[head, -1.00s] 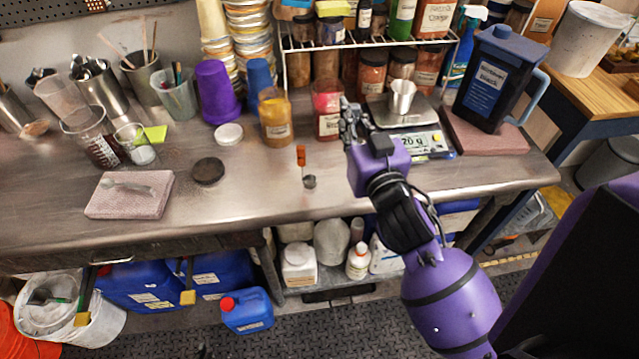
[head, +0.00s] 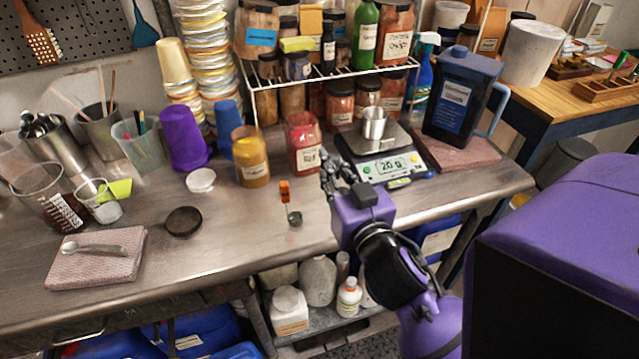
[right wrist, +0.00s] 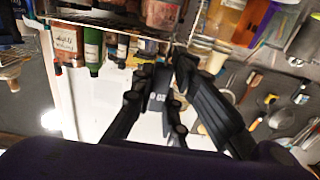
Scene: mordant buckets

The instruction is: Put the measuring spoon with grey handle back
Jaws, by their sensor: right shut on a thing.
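My right gripper (head: 330,180) is over the steel bench, in front of the red jar and left of the scale. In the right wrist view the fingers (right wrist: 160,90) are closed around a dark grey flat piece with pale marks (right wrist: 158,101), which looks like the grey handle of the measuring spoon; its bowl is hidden. A similar spoon with an orange handle (head: 285,191) is on the bench just left of the gripper. A silvery spoon (head: 95,248) lies on a folded pink cloth at the left. My left gripper is not in view.
The scale (head: 385,160) carries a metal cup (head: 374,124). Red (head: 302,150) and yellow (head: 249,160) jars stand behind the gripper. A black lid (head: 184,221), cups and tool holders (head: 100,130) are further left. A blue jug (head: 462,100) stands right. The front middle of the bench is clear.

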